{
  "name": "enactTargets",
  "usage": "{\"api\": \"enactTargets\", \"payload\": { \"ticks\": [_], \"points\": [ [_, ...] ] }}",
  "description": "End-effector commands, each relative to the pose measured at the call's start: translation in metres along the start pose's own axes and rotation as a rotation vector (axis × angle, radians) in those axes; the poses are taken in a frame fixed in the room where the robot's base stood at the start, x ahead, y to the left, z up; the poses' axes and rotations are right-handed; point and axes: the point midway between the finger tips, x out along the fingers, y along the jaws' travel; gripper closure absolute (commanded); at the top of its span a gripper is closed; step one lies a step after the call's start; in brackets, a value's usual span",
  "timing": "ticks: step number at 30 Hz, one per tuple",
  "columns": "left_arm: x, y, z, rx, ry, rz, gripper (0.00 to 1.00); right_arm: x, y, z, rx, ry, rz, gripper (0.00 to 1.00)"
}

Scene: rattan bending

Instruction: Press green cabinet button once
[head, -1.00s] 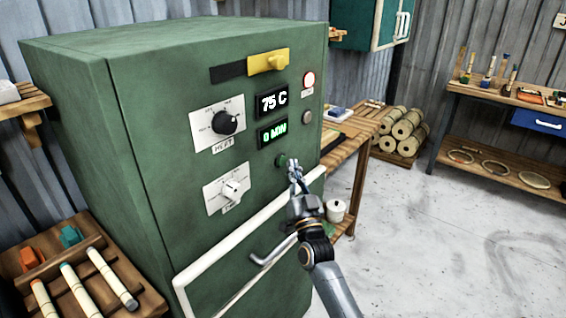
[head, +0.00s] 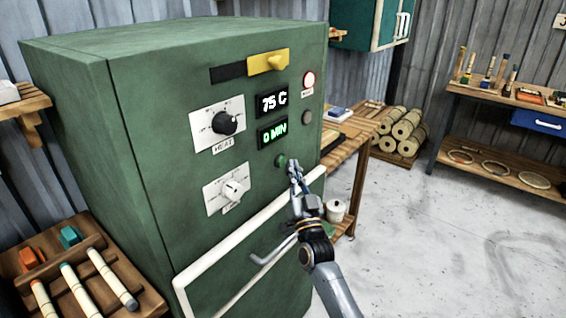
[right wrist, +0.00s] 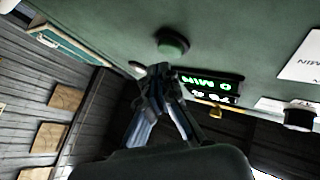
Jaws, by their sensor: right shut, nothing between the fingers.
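The green cabinet (head: 85,140) stands on the left of the head view. Its round green button (head: 280,161) sits below the "0 MIN" display (head: 272,135), at the right side of the front. In the right wrist view the button (right wrist: 173,46) shows just beyond my fingertips. My right gripper (head: 294,166) is shut and empty, with its tips close to the button's right side. I cannot tell whether the tips touch it. The right wrist view also shows the closed fingers (right wrist: 158,75) near the button. My left gripper is not in view.
A wooden side table (head: 345,150) stands to the right.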

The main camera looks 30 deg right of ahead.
Motion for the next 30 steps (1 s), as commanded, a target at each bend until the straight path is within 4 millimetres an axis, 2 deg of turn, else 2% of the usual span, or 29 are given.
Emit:
{"api": "enactTargets", "payload": {
  "ticks": [30],
  "points": [
    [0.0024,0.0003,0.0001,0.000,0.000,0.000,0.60,0.0089,-0.0066,0.0060,0.000,0.001,0.000,1.00]
  ]
}}
